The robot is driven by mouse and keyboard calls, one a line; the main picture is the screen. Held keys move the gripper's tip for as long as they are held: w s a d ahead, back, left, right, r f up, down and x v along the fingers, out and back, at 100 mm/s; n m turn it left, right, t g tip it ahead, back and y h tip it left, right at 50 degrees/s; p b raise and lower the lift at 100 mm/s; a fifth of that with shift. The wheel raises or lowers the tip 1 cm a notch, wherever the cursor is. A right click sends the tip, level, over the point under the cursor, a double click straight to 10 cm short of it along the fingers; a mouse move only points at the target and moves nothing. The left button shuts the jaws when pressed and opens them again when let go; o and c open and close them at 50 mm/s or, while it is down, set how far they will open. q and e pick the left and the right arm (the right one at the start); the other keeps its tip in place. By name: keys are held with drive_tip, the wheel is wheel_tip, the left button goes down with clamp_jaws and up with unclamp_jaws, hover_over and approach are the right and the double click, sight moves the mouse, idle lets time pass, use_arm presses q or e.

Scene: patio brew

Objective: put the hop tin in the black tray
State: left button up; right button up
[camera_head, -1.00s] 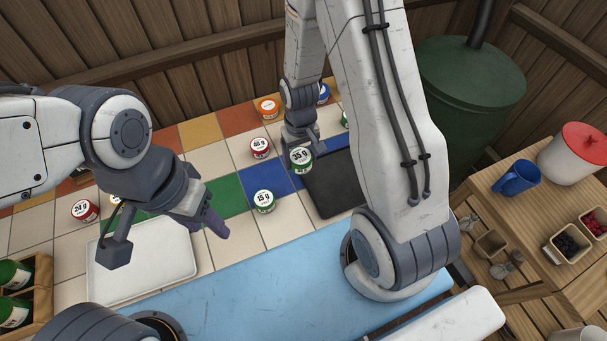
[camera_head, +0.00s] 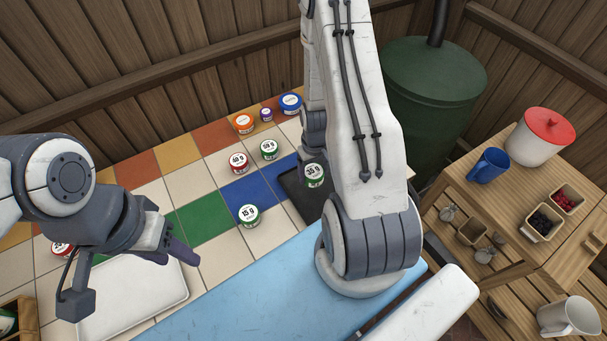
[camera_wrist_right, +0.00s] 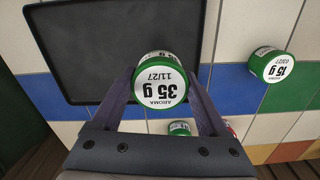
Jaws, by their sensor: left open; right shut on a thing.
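A green tin with a white lid marked 35 g (camera_head: 314,173) is held in my right gripper, whose fingers (camera_wrist_right: 163,88) close on both its sides in the right wrist view. The tin (camera_wrist_right: 160,79) overlaps the lower edge of the black tray (camera_wrist_right: 110,40) there. In the head view it appears over the tray (camera_head: 291,187), which my right arm partly hides. I cannot tell its height above the tray. The visible tray floor is empty. My left gripper (camera_head: 175,243) is open and empty above the white tray (camera_head: 150,290).
Green tins marked 15 g (camera_head: 248,216) and 59 g (camera_head: 269,150), a red 40 g tin (camera_head: 238,163), and orange (camera_head: 243,123), purple (camera_head: 266,114) and blue (camera_head: 290,103) tins stand on the tiles. A side table (camera_head: 500,218) at right holds a blue mug (camera_head: 489,165).

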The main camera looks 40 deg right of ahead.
drive_tip(key=w+f, duration=0.1)
drive_tip(key=w+a+f, duration=0.1)
drive_tip(key=w, duration=0.1)
drive_tip(key=w+f+p, duration=0.1)
drive_tip(key=w, duration=0.1)
drive_tip(key=shift+w+a+f, duration=0.1)
drive_tip(key=shift+w+a, duration=0.1)
drive_tip(key=shift+a, duration=0.05)
wheel_tip(320, 180, down, 4)
drive_tip(key=shift+w+r+p, duration=0.1)
drive_tip(key=shift+r+p, duration=0.15)
drive_tip(key=shift+p, duration=0.5)
drive_tip(key=shift+f, duration=0.4)
drive_tip(key=shift+f, duration=0.1)
drive_tip(key=o, duration=1.1)
